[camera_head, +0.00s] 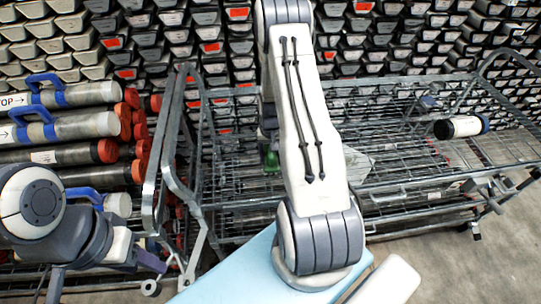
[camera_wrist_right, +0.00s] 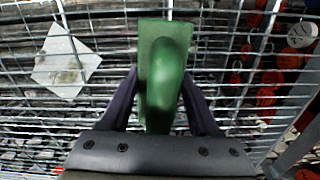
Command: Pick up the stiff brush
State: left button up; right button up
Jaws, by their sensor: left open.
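A green object with a raised rounded handle, which looks like the stiff brush (camera_wrist_right: 165,75), fills the middle of the right wrist view. In the head view a small green patch of it (camera_head: 271,162) shows over the wire cart, beside my right arm. The two dark fingers of my right gripper (camera_wrist_right: 161,78) stand on either side of it, their tips close to its edges. Whether they press on it is unclear. My right arm hides most of this spot in the head view. My left gripper (camera_head: 106,280) is open and empty at the lower left, away from the brush.
The wire cart (camera_head: 420,184) has raised rails at both ends. A white cylinder with a black end (camera_head: 464,127) lies on its right part. A pale sheet (camera_wrist_right: 66,61) lies on the mesh. Capped tubes (camera_head: 70,126) are stacked at left. Racked trays (camera_head: 150,40) fill the back. Floor is clear at lower right.

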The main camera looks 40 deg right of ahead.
grip_shut()
jog(key=shift+r, duration=0.15)
